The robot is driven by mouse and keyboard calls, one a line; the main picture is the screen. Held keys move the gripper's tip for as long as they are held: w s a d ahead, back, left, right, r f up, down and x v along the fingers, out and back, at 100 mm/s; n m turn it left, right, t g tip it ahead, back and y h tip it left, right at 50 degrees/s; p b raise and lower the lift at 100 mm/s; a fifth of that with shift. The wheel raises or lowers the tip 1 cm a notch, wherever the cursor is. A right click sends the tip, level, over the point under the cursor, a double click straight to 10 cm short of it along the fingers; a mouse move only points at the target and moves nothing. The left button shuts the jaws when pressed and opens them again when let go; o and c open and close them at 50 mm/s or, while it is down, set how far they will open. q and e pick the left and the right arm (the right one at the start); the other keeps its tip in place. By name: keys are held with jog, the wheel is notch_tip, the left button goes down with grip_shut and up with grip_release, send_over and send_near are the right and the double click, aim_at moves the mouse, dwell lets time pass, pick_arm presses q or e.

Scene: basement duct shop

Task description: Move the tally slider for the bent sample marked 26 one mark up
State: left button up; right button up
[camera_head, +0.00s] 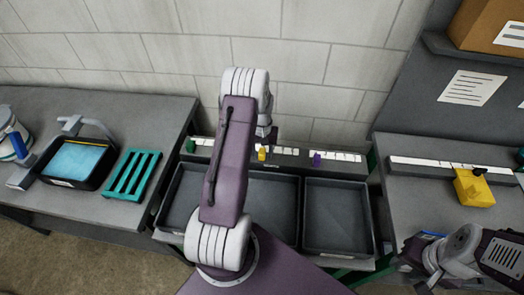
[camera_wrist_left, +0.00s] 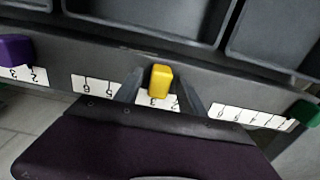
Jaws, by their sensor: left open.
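A rail at the wall carries three tally sliders over white number strips: green (camera_head: 190,145), yellow (camera_head: 262,153) and purple (camera_head: 316,159). In the left wrist view the yellow slider (camera_wrist_left: 160,82) stands between the two open fingers of my left gripper (camera_wrist_left: 162,88), near a printed 3. The purple slider (camera_wrist_left: 15,50) is at the left and the green slider (camera_wrist_left: 305,113) at the right there. In the head view my left gripper (camera_head: 266,134) is over the rail, partly hidden by its arm. My right gripper (camera_head: 416,256) is low at the right, its jaws unclear. No marking 26 is readable.
Dark trays (camera_head: 338,218) sit in front of the rail. The left bench holds a black tub with blue contents (camera_head: 75,160) and a green rack (camera_head: 131,174). The right bench has a white scale strip (camera_head: 430,164) and a yellow block (camera_head: 474,188).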

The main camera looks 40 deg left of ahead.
pick_arm(q)
grip_shut()
dwell(1.4)
